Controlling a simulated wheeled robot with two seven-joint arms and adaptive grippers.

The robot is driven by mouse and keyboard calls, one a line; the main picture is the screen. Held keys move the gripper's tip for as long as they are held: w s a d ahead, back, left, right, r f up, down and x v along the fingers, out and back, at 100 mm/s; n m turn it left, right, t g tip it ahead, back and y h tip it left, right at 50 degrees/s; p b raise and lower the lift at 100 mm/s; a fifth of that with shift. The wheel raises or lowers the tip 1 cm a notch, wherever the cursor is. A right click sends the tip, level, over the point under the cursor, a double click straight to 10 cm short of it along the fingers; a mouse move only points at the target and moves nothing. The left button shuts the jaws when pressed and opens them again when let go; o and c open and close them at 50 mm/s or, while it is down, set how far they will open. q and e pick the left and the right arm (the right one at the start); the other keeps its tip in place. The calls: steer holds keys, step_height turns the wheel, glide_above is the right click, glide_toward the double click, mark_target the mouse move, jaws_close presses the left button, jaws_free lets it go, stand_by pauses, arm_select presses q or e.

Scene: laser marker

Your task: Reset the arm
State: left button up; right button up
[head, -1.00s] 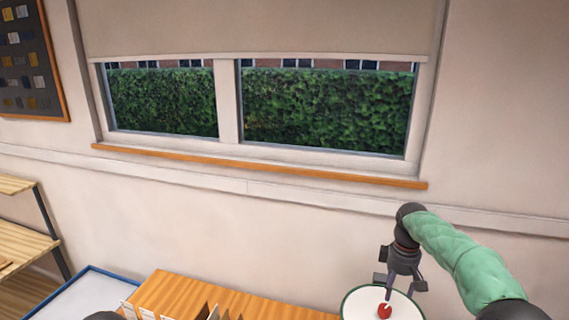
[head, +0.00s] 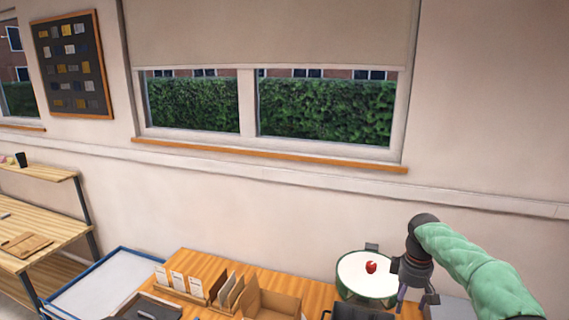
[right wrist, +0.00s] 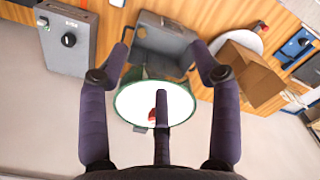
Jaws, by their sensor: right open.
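My right arm comes in from the right of the head view in a green sleeve. Its gripper (head: 414,290) points down beside a round white tray with a green rim (head: 352,268), to its right. A small red object (head: 371,267) lies on the tray. In the right wrist view my right gripper (right wrist: 165,62) has its fingers spread wide and empty. The white round tray (right wrist: 130,105) and the red object (right wrist: 152,114) show beyond the fingers, partly covered by one of them. My left gripper cannot be made out.
A wooden worktop (head: 200,266) holds upright cards (head: 178,282) and an open cardboard box (head: 268,302). A dark grey open bin (right wrist: 160,50) and a grey box with a knob (right wrist: 66,45) show in the wrist view. A blue-rimmed table (head: 95,285) stands left.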

steer(key=s+a+f+m+y, duration=0.1)
steer(key=s+a+f, duration=0.3)
steer(key=f, duration=0.5)
steer(key=s+a+f+m+y, duration=0.1)
steer(key=a+f, duration=0.5)
steer(key=f, duration=0.4)
steer(key=s+a+f+m+y, duration=0.1)
steer(key=s+a+f, duration=0.3)
steer(key=f, duration=0.5)
steer(key=s+a+f+m+y, duration=0.1)
steer(key=s+a+f+m, duration=0.3)
steer(key=s, duration=0.7)
steer(key=s+a+f+m, duration=0.2)
steer(key=s+a+f, duration=0.45)
steer(key=s, duration=0.45)
arm_select(q)
step_height(320, 180, down, 26)
steer(key=b, duration=2.6)
steer(key=shift+s, duration=0.4)
arm_select(e)
step_height(320, 180, down, 26)
steer(key=shift+d+f, duration=0.2)
steer(key=shift+d, duration=0.15)
steer(key=shift+s, duration=0.1)
